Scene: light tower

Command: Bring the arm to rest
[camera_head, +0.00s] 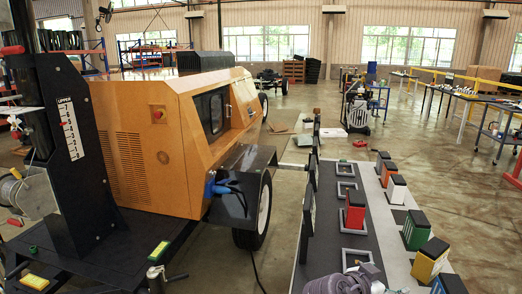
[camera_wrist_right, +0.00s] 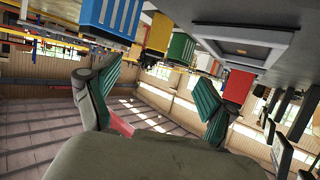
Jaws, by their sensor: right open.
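My right gripper (camera_wrist_right: 163,88) is open and empty in the right wrist view. Its two dark fingers with teal pads stand apart, with only the hall background between them. In the head view, a grey part of my right arm and gripper (camera_head: 345,280) shows at the bottom edge, over the near end of the grey table; its fingertips cannot be made out there. The wrist view is turned over, with the table top (camera_wrist_right: 275,25) at its upper right. My left gripper is not in view.
A red box (camera_head: 355,211) stands in a square frame on the table (camera_head: 374,235); it also shows in the wrist view (camera_wrist_right: 238,86). Green (camera_head: 415,232) and yellow (camera_head: 430,263) boxes line its right side. An orange generator (camera_head: 150,150) and black mast (camera_head: 75,150) stand left.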

